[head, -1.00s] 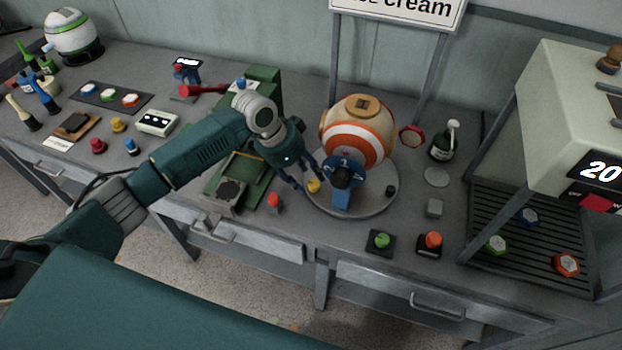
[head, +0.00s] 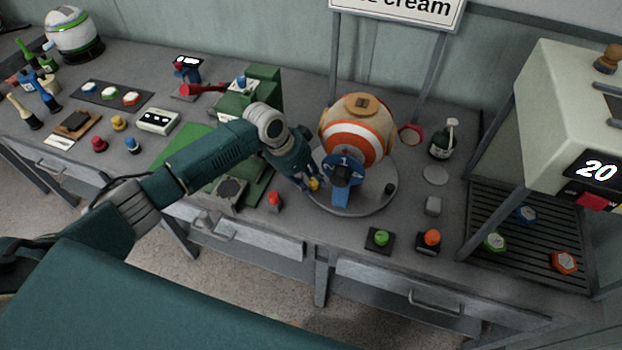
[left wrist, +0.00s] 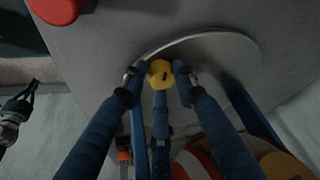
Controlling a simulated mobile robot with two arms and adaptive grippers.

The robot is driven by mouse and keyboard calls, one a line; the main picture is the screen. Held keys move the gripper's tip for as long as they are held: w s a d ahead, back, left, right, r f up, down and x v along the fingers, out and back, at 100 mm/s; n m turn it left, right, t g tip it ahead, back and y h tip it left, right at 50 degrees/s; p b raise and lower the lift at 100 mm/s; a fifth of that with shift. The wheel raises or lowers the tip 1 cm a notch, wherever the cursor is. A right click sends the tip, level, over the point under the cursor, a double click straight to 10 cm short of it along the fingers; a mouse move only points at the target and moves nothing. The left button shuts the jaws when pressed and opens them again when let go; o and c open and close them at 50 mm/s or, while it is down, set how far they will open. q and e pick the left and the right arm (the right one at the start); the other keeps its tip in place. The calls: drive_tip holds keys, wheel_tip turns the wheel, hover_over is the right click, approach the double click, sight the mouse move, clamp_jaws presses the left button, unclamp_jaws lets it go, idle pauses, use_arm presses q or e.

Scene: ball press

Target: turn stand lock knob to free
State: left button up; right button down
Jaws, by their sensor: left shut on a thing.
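The yellow stand lock knob (head: 314,184) sits at the left edge of the round grey stand (head: 372,200). My left gripper (head: 311,187) is down at the knob, its fingers around it. In the left wrist view the knob (left wrist: 160,72) lies between the fingertips, with a dark mark on its face. The gripper is shut on the knob; the fingers partly hide it in the head view. The orange-and-white striped ball (head: 350,125) rests on the stand behind a blue bracket with a numbered dial (head: 341,172). My right gripper is out of view.
A red-topped piece (head: 274,200) stands close left of the stand. A green button (head: 381,237) and an orange button (head: 432,237) are in front on the right. The green press (head: 246,100) is behind my left arm. A small black knob (head: 390,188) is on the stand's right.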

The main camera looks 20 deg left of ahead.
use_arm(q)
drive_tip(key=n+p, duration=0.1)
drive_tip(key=p, duration=0.1)
drive_tip(key=n+t+y+p, duration=0.1)
drive_tip(key=n+p, duration=0.1)
drive_tip(key=p, duration=0.1)
drive_tip(key=shift+r, duration=0.35)
drive_tip(key=shift+f+n+p, duration=0.2)
drive_tip(key=shift+n+p, duration=0.25)
drive_tip(key=shift+n, duration=0.15)
drive_tip(key=o, duration=1.1)
drive_tip(key=shift+f, duration=0.1)
drive_tip(key=v, duration=1.2)
drive_tip(key=shift+s, duration=0.15)
drive_tip(key=shift+d, duration=0.1)
